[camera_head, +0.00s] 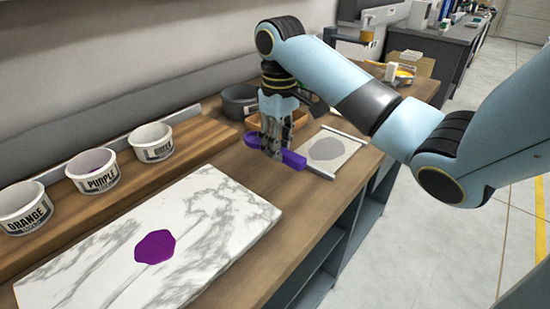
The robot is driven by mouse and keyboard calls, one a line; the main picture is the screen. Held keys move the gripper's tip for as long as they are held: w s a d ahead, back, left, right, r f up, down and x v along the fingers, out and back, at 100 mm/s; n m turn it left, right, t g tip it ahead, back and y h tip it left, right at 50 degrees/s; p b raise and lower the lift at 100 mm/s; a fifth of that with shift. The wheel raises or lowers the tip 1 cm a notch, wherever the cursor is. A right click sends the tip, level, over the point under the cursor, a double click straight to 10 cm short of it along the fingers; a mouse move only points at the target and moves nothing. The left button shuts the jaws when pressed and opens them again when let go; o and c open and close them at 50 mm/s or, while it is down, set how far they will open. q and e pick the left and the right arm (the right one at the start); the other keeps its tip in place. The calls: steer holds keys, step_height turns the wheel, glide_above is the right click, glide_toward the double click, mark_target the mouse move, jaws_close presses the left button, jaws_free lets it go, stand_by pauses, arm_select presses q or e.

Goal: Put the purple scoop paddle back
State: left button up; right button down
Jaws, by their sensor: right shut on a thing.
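The purple scoop paddle (292,160) is held in my right gripper (271,152), just above or at the wooden bench. The gripper is shut on it and hides its middle; one end shows left of the fingers and a blocky end to the right. To its right lies a flat board (332,150) with a grey rounded shape on it. A white tub labelled PURPLE (94,171) stands on the wooden shelf at left. A purple ink blob (155,246) lies on the white marble slab (215,200). My left gripper is not in view.
The ORANGE tub (25,208) and a third white tub (151,143) flank the purple one. A dark round bowl (238,101) and an orange-brown wooden tray (262,122) stand behind the gripper. The bench's front edge drops to open shelves. Bare wood lies between slab and board.

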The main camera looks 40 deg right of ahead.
mark_target(276, 174)
steer(key=shift+w+a+f, duration=0.15)
steer(key=shift+a+f, duration=0.1)
steer(key=shift+a, duration=0.05)
steer(key=shift+f, duration=0.35)
step_height(276, 174, down, 3)
steer(key=shift+f, duration=0.1)
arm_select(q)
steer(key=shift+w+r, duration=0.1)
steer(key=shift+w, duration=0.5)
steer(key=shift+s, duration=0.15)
arm_select(e)
steer(key=shift+f, duration=0.15)
steer(key=c, duration=1.1)
jaws_free()
